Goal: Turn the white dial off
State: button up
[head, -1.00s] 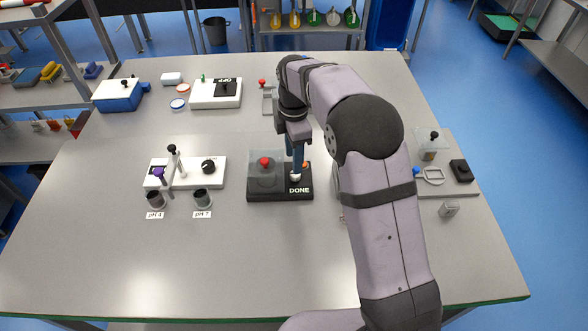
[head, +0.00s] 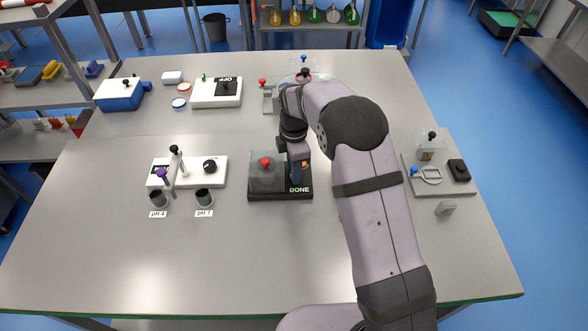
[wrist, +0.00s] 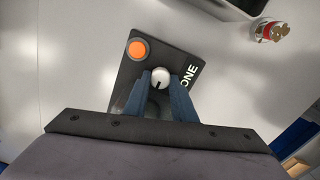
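The white dial (wrist: 159,76) sits on a black box (head: 259,197) marked DONE. In the wrist view the dial is round, with a dark pointer line toward the bottom of the picture. My gripper (wrist: 161,77) points down at the box, its two blue fingers apart, one on each side of the dial. A small gap seems to show at the fingertips; contact is not clear. In the head view my gripper (head: 299,176) hides the dial. An orange button (wrist: 139,50) is beside the dial on the same box.
A red knob (head: 265,162) under a clear cover is on the box's left. A white panel with a black dial (head: 210,167) and two dark cups stand further left. A white OFF box (head: 216,98) is behind. A grey tray (head: 462,187) lies right. The front table is clear.

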jog(key=shift+c, duration=1.2)
jog(key=shift+w+m, duration=0.1)
jog(key=shift+m, duration=2.8)
jog(key=o, duration=1)
jog(key=shift+o, duration=0.2)
jog(key=shift+b, duration=0.3)
